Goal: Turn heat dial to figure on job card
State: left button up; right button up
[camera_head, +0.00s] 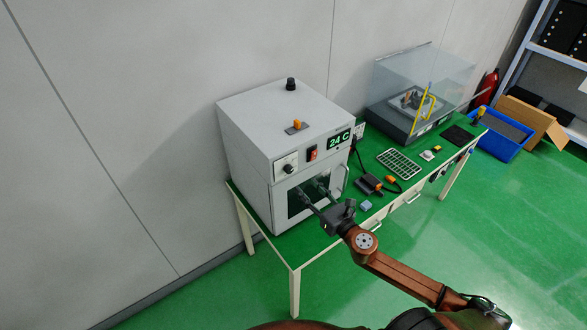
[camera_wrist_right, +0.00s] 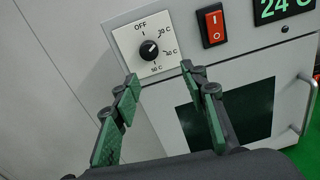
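The heat dial (camera_wrist_right: 149,50) is a black knob on a white plate marked OFF, 40 C, 50 C and another figure that is hard to read. I cannot tell exactly where its pointer stands. In the head view the right gripper (camera_head: 313,187) reaches toward the oven front. No readable job card shows. My left gripper is not in view.
A red rocker switch (camera_wrist_right: 213,25) and a green 24 C display (camera_wrist_right: 284,8) sit right of the dial. The oven's dark window and door handle (camera_wrist_right: 303,103) lie below. The green table (camera_head: 345,219) holds a wire rack (camera_head: 399,163), small tools and a clear-covered machine (camera_head: 420,85).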

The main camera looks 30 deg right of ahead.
aim_at(290, 172)
jog(key=shift+n, duration=0.5)
jog(key=w, duration=0.2)
jog(key=w+a+r+p, duration=0.1)
jog(key=w, duration=0.2)
jog(key=w+p, duration=0.1)
jog(key=w, duration=0.1)
jog(key=shift+w+a+r, duration=0.25)
jog(key=shift+w+a, duration=0.05)
jog(key=shift+w, duration=0.05)
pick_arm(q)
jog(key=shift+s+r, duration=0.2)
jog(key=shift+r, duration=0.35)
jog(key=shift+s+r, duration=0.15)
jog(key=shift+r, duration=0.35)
pick_arm(e)
jog(key=shift+y, duration=0.3)
grip_shut()
